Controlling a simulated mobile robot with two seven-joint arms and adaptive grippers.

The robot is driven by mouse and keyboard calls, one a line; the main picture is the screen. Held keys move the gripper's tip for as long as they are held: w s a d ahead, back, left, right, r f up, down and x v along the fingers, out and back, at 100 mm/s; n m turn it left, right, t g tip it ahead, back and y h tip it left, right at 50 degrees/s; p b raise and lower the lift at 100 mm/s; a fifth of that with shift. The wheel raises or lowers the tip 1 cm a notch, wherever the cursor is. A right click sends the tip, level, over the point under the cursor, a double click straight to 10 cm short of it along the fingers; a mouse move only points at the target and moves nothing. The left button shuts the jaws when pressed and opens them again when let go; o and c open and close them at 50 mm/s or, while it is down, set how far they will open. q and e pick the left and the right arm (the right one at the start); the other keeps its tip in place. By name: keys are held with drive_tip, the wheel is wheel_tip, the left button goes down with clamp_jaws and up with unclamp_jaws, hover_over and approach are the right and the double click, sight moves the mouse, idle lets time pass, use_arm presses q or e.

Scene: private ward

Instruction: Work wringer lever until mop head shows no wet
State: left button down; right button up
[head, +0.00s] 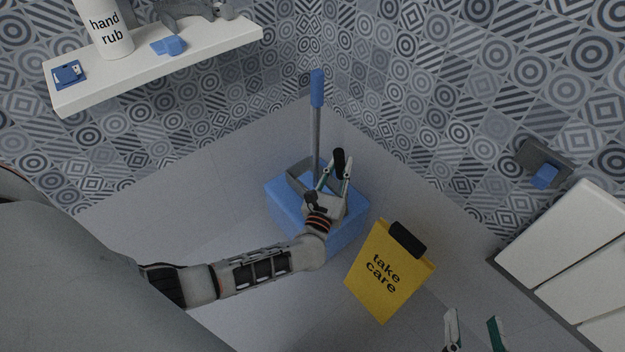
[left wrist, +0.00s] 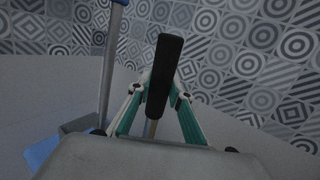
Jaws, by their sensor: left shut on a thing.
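A blue bucket (head: 285,206) stands on the floor in the corner, with a grey wringer (head: 298,178) on top. The mop's grey pole with a blue grip (head: 317,88) rises upright from the wringer; the pole also shows in the left wrist view (left wrist: 108,65). The mop head is hidden. My left gripper (head: 336,172) is shut on the wringer lever, whose black grip (head: 339,158) sticks up between the fingers. In the left wrist view the black grip (left wrist: 165,70) leans slightly right. My right gripper (head: 474,324) is at the bottom edge, fingers apart and empty.
A yellow "take care" sign (head: 388,272) with a black top stands right of the bucket. A white shelf (head: 155,62) with a hand rub bottle (head: 103,28) is at upper left. White panels (head: 565,245) are at the right. Tiled walls close behind the bucket.

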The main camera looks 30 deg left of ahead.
use_arm(q)
drive_tip(key=w+d+r+m+g+p, duration=0.1)
drive_tip(key=w+d+r+p, duration=0.1)
drive_tip(key=w, duration=0.4)
drive_tip(key=shift+w+d+r+g, duration=0.15)
drive_tip(key=shift+d+r+g, duration=0.1)
drive_tip(key=shift+r+g, duration=0.15)
use_arm(e)
drive_tip(key=shift+t, duration=0.5)
drive_tip(key=r, duration=0.5)
drive_tip(key=shift+w+r, duration=0.2)
drive_tip(key=shift+w, duration=0.2)
use_arm(q)
drive_tip(key=c, duration=2)
unclamp_jaws()
drive_tip(key=o, duration=1.1)
drive_tip(key=shift+d+f, duration=0.1)
drive_tip(key=shift+f, duration=0.15)
drive_tip(key=shift+a+f, duration=0.2)
drive_tip(key=shift+f, duration=0.1)
use_arm(e)
drive_tip(key=shift+f, duration=0.15)
use_arm(q)
drive_tip(key=shift+s, duration=0.2)
